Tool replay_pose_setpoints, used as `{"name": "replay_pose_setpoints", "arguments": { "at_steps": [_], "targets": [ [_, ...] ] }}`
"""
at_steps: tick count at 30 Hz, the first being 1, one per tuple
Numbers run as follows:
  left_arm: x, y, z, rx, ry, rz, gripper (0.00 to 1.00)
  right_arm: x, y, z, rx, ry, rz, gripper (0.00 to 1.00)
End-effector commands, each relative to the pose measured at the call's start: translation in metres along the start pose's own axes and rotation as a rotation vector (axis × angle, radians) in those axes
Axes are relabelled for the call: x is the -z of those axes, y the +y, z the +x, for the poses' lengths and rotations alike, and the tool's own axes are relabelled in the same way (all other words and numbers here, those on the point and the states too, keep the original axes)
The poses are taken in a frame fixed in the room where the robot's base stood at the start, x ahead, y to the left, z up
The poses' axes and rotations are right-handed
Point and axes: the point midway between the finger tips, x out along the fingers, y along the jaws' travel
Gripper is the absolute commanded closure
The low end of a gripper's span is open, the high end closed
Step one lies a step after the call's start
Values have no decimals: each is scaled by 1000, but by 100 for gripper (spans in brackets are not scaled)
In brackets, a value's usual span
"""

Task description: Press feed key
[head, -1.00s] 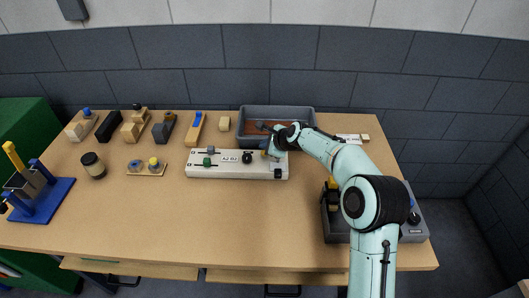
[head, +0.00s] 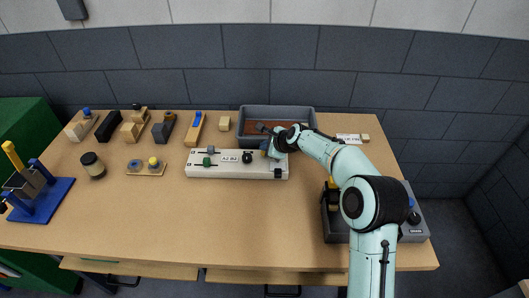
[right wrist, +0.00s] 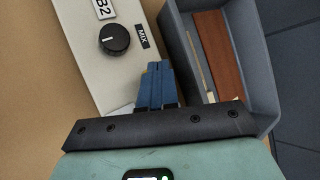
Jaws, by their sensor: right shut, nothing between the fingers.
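The white control panel (head: 228,171) lies in the middle of the table, with two sliders, lettered labels and a black knob (head: 247,157). The knob shows in the right wrist view (right wrist: 114,39) beside a black MIX label (right wrist: 142,37). My right gripper (head: 266,147) is over the panel's right end. Its blue fingers (right wrist: 157,70) are shut and empty, past the MIX label. I cannot make out a feed key; the gripper hides part of that end, and whether the fingertips touch the panel is unclear. My left gripper is not in view.
A grey tray (head: 310,112) with brown sheets stands right behind the panel, close to the right gripper. Several small tools line the table's back left. A grey device (head: 415,230) and a dark bin sit at the right, under my arm. The front middle is clear.

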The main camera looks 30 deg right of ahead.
Motion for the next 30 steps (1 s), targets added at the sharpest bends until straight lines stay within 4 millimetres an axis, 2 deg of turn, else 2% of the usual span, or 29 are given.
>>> {"name": "replay_pose_setpoints", "arguments": {
  "at_steps": [30],
  "targets": [
    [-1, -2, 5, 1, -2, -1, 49, 6, 6, 7, -1, 1, 1, 100]
  ]
}}
